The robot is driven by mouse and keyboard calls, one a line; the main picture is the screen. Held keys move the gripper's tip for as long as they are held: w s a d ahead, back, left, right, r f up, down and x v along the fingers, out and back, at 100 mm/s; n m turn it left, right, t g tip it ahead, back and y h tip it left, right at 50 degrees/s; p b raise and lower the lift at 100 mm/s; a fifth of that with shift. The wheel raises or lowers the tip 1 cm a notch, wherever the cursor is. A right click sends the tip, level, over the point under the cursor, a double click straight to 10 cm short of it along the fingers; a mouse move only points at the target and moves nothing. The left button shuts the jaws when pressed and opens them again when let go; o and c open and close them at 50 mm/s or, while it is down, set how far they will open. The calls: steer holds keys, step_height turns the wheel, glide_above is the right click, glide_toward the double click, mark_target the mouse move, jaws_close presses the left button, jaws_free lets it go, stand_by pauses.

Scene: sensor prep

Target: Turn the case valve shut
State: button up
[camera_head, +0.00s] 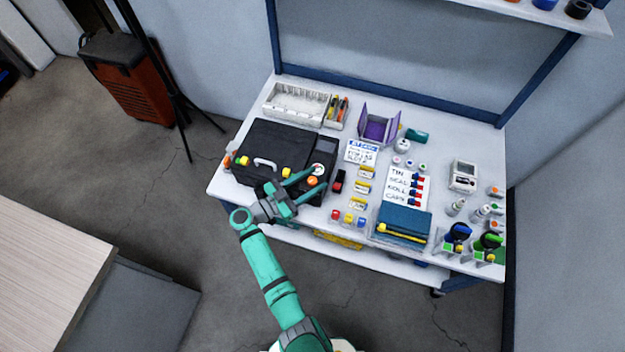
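The black case (262,138) lies closed on the left part of the white workbench, with a grey handle and yellow latches along its front. A round white gauge (319,170) sits at its right end. An orange knob (312,181), which looks like the case valve, is just below the gauge. My gripper (317,179) reaches in from the lower left with its two green fingers spread. The orange knob shows between the fingers near their tips. I cannot tell whether either finger touches it, or which way the valve is turned.
Right of the case are a small black-and-red item (338,181), yellow-labelled blocks (363,187) and a blue box (404,221). A white tray (297,104) and an open purple box (376,130) stand behind. The floor in front is clear.

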steer(key=v, duration=1)
steer(key=shift+s+a, duration=0.25)
steer(key=shift+a, duration=0.1)
steer(key=s+d+r+n+t+y, duration=0.1)
steer(key=d+r+n+t+y, duration=0.15)
steer(key=r+t, duration=0.3)
steer(key=s+d+r+n+t+y, duration=0.1)
steer(key=s+r+n+t+y, duration=0.1)
steer(key=r+n+t+y, duration=0.3)
step_height(320, 180, down, 10)
steer(key=d+g+y, duration=0.2)
steer(key=g, duration=0.2)
steer(key=shift+h, duration=0.25)
steer(key=x, duration=0.9)
steer(key=shift+w+d, duration=0.25)
steer(key=shift+w, duration=0.1)
steer(key=shift+c, duration=0.6)
